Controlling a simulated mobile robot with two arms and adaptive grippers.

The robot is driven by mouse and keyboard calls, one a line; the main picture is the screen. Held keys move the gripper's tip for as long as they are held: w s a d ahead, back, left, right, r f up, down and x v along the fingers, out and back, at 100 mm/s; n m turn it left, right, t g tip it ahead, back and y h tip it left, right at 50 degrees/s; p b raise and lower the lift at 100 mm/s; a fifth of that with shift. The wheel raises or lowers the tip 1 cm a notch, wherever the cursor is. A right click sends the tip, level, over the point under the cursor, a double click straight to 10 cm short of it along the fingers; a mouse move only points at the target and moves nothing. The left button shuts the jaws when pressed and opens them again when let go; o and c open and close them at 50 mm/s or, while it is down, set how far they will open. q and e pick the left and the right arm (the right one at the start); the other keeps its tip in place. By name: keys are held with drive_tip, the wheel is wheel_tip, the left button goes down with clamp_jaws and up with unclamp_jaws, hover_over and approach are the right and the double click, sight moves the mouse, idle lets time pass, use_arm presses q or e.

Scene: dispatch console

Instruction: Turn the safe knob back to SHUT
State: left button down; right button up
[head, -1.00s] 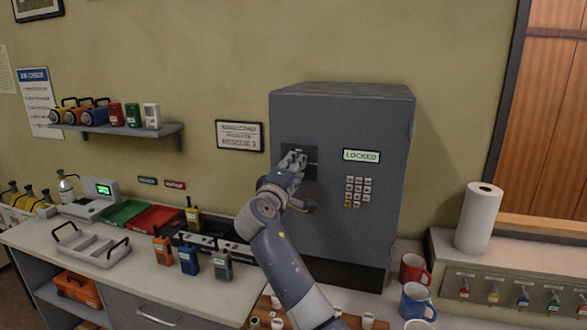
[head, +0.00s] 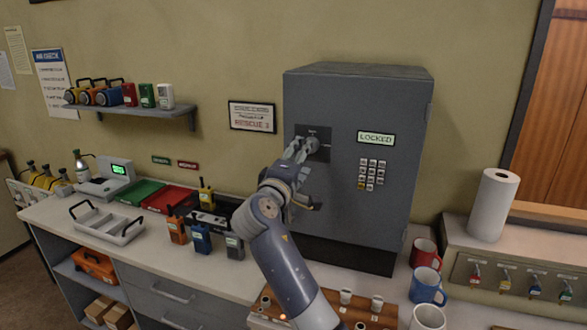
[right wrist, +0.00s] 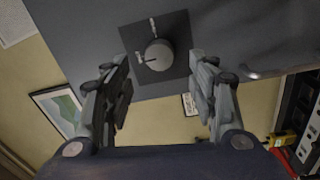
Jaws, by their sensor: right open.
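The grey safe (head: 365,215) stands on the counter against the wall, its door closed and its display (head: 376,138) reading LOCKED. The round grey knob (head: 312,146) sits on a dark square plate on the safe's front, partly behind my right gripper in the head view. In the right wrist view the knob (right wrist: 158,55) shows whole on its plate, with a pale pointer mark; its labels are too small to read. My right gripper (right wrist: 160,85) is open, its fingers apart on either side of the knob's line and short of it. My left gripper is not in view.
A keypad (head: 371,174) is right of the knob. Several mugs (head: 425,287) stand at the safe's right, and a paper towel roll (head: 493,205) beyond. Radios (head: 202,238) stand left of my arm. A wooden rack (head: 380,314) lies in front.

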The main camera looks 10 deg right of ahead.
drive_tip(key=v, duration=0.6)
drive_tip(key=shift+f, duration=0.1)
